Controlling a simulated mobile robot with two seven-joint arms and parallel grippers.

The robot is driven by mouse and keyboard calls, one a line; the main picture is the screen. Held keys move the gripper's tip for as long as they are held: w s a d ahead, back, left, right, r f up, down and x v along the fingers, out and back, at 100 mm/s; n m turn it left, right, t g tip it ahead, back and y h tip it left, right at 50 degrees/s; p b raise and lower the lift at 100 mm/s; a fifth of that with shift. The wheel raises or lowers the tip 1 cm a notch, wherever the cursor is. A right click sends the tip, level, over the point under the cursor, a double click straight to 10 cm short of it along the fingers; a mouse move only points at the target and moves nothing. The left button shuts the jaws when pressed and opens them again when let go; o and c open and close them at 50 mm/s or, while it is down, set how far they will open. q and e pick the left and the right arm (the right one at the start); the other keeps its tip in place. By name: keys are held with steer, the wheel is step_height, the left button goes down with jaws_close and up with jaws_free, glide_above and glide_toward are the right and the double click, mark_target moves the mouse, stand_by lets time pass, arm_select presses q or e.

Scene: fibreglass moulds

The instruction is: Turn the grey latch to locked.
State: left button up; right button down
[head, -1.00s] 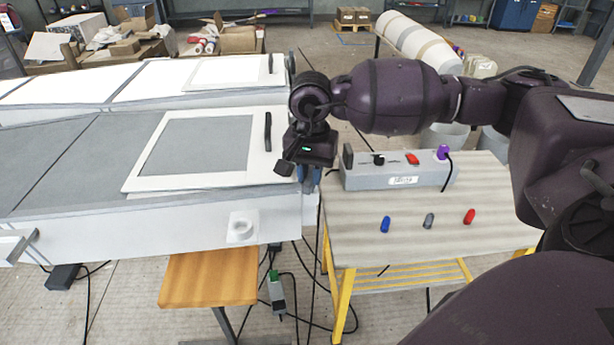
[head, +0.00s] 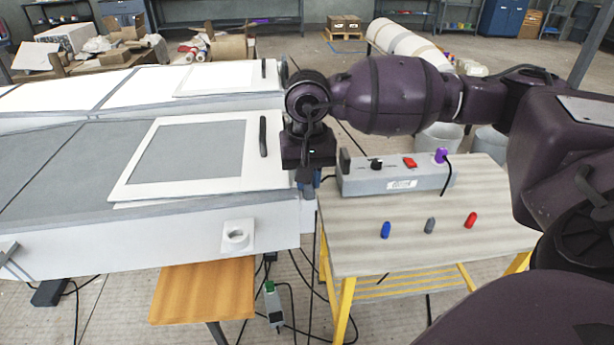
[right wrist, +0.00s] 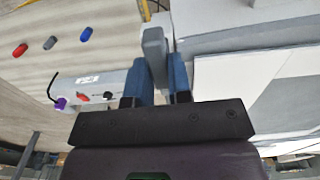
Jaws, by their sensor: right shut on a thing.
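My right gripper (head: 306,187) points down at the right end of the near mould (head: 215,215), in the gap beside the yellow-legged table. In the right wrist view its blue fingers (right wrist: 163,78) are shut on a grey bar, which I take for the grey latch (right wrist: 154,45). The bar stands out past the fingertips. Its base and any locked marking are hidden. In the head view my wrist covers most of the latch. My left gripper is not in view.
Close to the right of my gripper, a grey control box (head: 400,180) with a red switch and purple plug stands on the table (head: 440,250). A white frame (head: 125,190) lies on the mould. Cables hang below.

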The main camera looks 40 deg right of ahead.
steer(key=shift+r, duration=0.15)
steer(key=c, duration=1)
jaws_free()
steer(key=shift+c, duration=0.2)
step_height(320, 180, up, 9)
steer(key=shift+p, duration=0.45)
steer(key=shift+r, duration=0.8)
steer(key=shift+a, duration=0.1)
